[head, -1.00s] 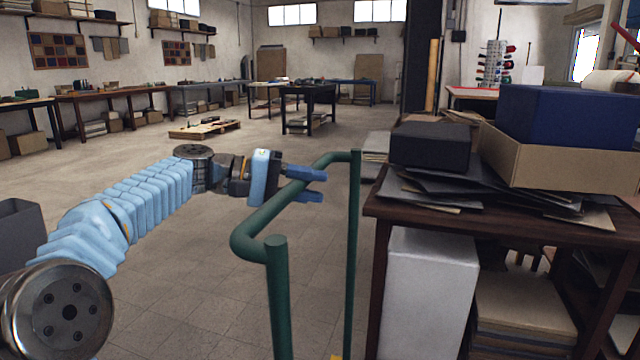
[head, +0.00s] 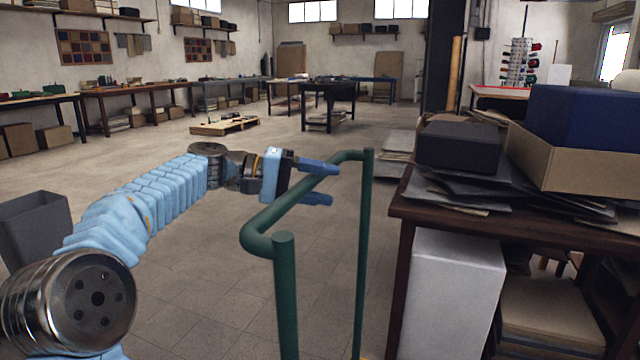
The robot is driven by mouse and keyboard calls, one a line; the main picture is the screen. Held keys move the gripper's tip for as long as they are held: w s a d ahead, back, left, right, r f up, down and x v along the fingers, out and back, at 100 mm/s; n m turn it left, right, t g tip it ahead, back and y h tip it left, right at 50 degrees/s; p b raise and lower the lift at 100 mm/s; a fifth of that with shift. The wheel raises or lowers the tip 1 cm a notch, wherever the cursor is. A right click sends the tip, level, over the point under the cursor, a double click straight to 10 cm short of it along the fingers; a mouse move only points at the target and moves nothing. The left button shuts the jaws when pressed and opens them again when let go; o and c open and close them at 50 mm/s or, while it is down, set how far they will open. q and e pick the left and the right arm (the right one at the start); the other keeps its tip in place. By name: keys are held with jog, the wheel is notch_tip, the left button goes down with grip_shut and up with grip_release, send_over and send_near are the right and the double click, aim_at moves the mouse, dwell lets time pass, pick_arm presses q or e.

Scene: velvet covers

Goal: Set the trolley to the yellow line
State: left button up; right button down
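The trolley shows only as its green tube handle (head: 284,300), with two uprights and a bent top bar, in the lower middle of the head view. Its deck and wheels are out of the frame. My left gripper (head: 336,184) reaches in from the left at the top bar. Its two blue fingers stand apart, one above and one below, with the bar passing between them and a gap showing. The yellow line cannot be made out; only a tiny yellowish spot shows at the bottom edge by the far upright. My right gripper is not in view.
A dark wooden table (head: 400,208) with boxes and loose sheets stands close on the right, a white block (head: 452,295) under it. A grey bin (head: 35,232) stands at the left. A pallet (head: 224,125) lies farther back. The tiled floor between is clear.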

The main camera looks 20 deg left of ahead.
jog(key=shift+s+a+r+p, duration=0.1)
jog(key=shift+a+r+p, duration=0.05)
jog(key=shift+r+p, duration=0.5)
pick_arm(q)
jog(key=v, duration=1.3)
jog(key=shift+s+a, duration=0.15)
jog(key=shift+a, duration=0.2)
jog(key=shift+r, duration=0.1)
